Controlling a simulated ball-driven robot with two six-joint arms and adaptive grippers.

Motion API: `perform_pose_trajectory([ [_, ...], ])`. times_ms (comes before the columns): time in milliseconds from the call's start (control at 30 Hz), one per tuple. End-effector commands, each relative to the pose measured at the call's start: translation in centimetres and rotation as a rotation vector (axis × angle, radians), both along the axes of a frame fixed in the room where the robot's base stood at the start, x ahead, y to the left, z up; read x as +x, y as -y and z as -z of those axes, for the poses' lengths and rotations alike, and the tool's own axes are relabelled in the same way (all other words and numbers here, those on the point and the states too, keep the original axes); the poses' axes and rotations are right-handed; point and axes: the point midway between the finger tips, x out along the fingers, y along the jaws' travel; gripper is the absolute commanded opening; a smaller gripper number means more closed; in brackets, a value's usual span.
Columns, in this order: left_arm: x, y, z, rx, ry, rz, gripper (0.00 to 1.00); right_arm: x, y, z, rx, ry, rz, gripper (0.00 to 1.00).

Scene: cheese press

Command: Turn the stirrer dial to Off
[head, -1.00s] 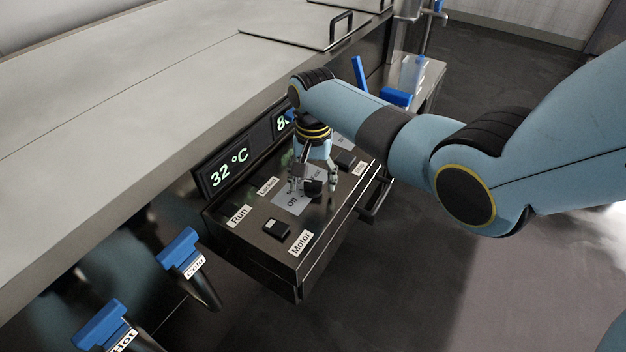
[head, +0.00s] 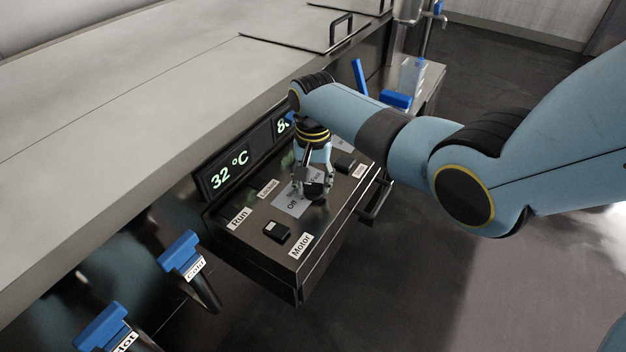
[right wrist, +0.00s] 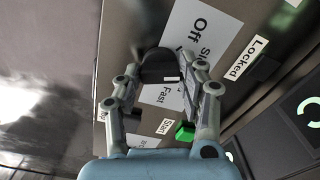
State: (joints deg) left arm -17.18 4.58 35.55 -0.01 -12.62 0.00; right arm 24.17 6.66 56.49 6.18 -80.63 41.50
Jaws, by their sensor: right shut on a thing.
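The stirrer dial (head: 314,191) is a dark round knob on a white label plate (head: 287,206) on top of the control box. In the right wrist view the dial (right wrist: 158,65) sits between the fingers, beside the printed words Off, Slow (partly hidden) and Fast. A small white mark shows at its edge; I cannot tell which setting it points to. My right gripper (head: 313,184) reaches down from above and is shut on the dial; its fingers also show in the right wrist view (right wrist: 160,76). My left gripper is out of view.
A green button (right wrist: 185,131) is near the fingers. Temperature displays (head: 229,170) stand behind. Blue-handled taps (head: 178,250) are at left, a steel vat lid above.

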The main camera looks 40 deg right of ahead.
Motion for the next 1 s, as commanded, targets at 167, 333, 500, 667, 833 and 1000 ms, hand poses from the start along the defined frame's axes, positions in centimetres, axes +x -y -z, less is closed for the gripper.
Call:
perform_pose_trajectory([
  [167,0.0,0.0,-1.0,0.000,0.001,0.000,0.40,0.0,0.0,-0.2,0.000,-0.001,-0.094,0.08],
  [333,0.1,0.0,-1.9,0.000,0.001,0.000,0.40,0.0,0.0,-0.3,0.000,0.000,-0.226,0.08],
  [500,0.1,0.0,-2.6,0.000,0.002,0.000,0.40,0.0,0.0,-0.2,-0.001,-0.001,-0.366,0.08],
  [667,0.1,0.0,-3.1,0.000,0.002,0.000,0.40,0.0,0.0,-0.1,0.000,-0.001,-0.482,0.08],
  [833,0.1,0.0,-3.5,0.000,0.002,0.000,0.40,0.0,0.1,-0.1,0.000,0.000,-0.578,0.08],
  [1000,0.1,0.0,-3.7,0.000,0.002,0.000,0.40,0.0,0.1,-0.1,-0.001,0.001,-0.639,0.08],
])
